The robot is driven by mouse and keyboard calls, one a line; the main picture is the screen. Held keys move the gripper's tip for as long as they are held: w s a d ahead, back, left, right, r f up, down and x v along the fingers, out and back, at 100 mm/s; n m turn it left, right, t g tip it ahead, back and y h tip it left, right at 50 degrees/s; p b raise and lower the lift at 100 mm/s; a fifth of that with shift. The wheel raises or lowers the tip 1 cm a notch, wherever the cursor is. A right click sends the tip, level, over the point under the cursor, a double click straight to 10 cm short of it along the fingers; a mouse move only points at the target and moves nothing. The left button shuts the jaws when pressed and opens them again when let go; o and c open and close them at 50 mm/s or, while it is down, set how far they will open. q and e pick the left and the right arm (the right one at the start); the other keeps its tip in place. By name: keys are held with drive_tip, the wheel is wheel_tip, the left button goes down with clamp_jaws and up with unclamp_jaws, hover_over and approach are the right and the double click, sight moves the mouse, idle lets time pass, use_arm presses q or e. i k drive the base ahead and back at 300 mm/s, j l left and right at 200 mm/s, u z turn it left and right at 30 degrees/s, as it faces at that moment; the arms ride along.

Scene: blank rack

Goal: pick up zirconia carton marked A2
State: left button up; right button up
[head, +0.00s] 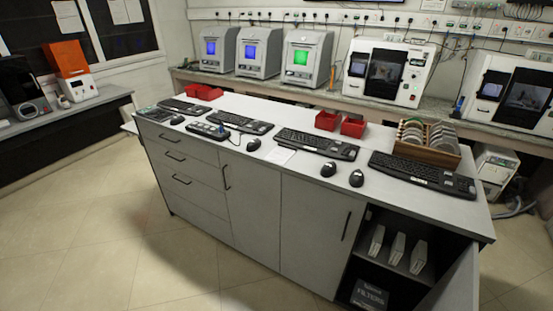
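Three narrow white cartons stand upright, spaced apart, on a shelf inside the open right-hand compartment of the grey island cabinet: a left carton (377,241), a middle carton (397,249) and a right carton (418,257). Any markings on them are too small to read, so I cannot tell which is A2. The compartment's door (458,284) stands swung open at the lower right. Neither of my grippers is in view.
A dark box lettered "FILTERS" (369,294) sits below the shelf. The island's worktop (240,108) holds several keyboards, mice, red bins (327,120) and a wooden rack of discs (427,150). Machines line the back bench. The tiled floor (110,245) at front left is clear.

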sight(378, 240)
drive_tip(key=z, duration=1.25)
